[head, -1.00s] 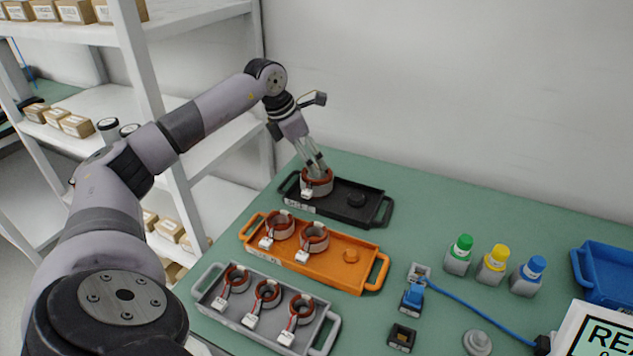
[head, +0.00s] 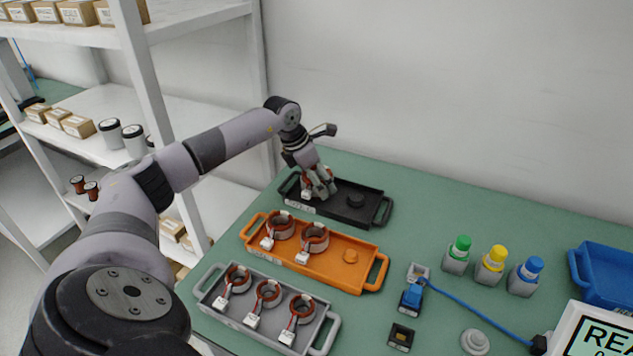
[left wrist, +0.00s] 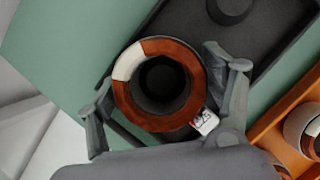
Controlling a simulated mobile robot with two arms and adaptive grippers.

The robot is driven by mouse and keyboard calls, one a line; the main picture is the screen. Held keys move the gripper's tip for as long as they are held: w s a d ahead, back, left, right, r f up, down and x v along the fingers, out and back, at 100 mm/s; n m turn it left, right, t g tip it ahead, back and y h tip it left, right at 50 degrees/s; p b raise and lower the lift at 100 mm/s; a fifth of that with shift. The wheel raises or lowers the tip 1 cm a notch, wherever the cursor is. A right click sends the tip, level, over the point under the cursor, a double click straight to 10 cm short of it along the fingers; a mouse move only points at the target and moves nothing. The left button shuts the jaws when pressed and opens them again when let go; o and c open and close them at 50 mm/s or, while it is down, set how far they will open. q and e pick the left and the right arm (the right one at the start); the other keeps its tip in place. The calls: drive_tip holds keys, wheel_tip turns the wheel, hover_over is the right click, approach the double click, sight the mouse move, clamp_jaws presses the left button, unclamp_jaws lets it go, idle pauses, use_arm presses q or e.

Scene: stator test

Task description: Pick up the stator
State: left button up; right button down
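The stator (left wrist: 196,76), a ring with an orange-brown rim, a pale arc and a dark bore, lies at the left end of the black tray (head: 369,211). A white labelled connector (left wrist: 205,121) sits at its lower right edge. My left gripper (head: 319,194) is down over this stator and hides much of it in the head view. In the left wrist view, its spread fingers stand on either side of the ring, with a small gap visible. The ring is not clearly gripped. My right gripper is not in view.
An orange tray (head: 332,276) with two stators and a grey tray (head: 241,325) with three stand nearer. Capped bottles (head: 491,266), a blue bin (head: 607,276) and a cabled blue connector (head: 411,297) are to the right. White shelving (head: 150,75) stands left and a wall behind.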

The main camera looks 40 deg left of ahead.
use_arm(q)
drive_tip(key=c, duration=1.5)
drive_tip(key=shift+w+r, duration=0.15)
drive_tip(key=shift+c, duration=0.2)
